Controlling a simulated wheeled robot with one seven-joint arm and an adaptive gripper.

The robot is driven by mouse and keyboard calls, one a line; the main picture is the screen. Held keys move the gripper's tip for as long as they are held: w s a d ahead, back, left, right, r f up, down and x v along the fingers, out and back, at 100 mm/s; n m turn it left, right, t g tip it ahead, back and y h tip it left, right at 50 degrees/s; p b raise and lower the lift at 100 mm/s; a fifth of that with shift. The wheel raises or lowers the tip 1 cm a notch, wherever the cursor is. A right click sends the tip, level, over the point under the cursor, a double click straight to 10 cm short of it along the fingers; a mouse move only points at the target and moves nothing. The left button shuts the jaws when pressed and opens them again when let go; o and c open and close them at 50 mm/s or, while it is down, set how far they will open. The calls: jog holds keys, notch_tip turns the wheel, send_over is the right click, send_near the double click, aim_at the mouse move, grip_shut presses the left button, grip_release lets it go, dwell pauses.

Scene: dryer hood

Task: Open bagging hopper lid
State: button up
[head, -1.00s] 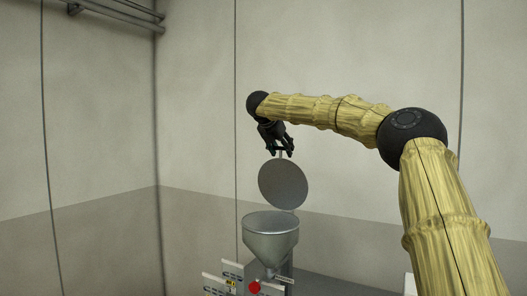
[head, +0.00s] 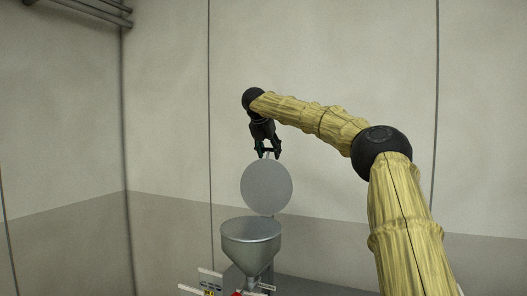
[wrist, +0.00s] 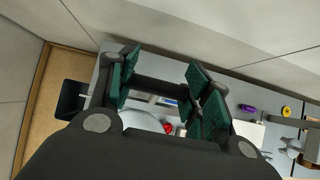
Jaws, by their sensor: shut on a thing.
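The bagging hopper (head: 250,250) is a grey metal funnel with its round mouth uncovered. Its lid (head: 266,187) is a grey disc standing nearly upright above the mouth, its face toward the head camera. My gripper (head: 268,151) is at the lid's top edge, shut on a thin part there, seemingly its handle. In the wrist view, my gripper (wrist: 163,93) shows green finger pads with a gap between them. A pale curved edge below the pads looks like the lid (wrist: 145,122). The exact contact is hard to make out.
A red button (wrist: 168,128) shows below the pads in the wrist view. A black bin (wrist: 73,98) stands at left; a purple item (wrist: 248,108) and a yellow roll (wrist: 287,111) lie at right. A wall (head: 320,110) rises behind the hopper.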

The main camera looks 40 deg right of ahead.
jog(key=shift+f, duration=0.1)
jog(key=o, duration=1.5)
jog(key=shift+d, duration=0.15)
jog(key=shift+c, duration=0.2)
jog(key=v, duration=1.2)
jog(key=shift+w, duration=0.1)
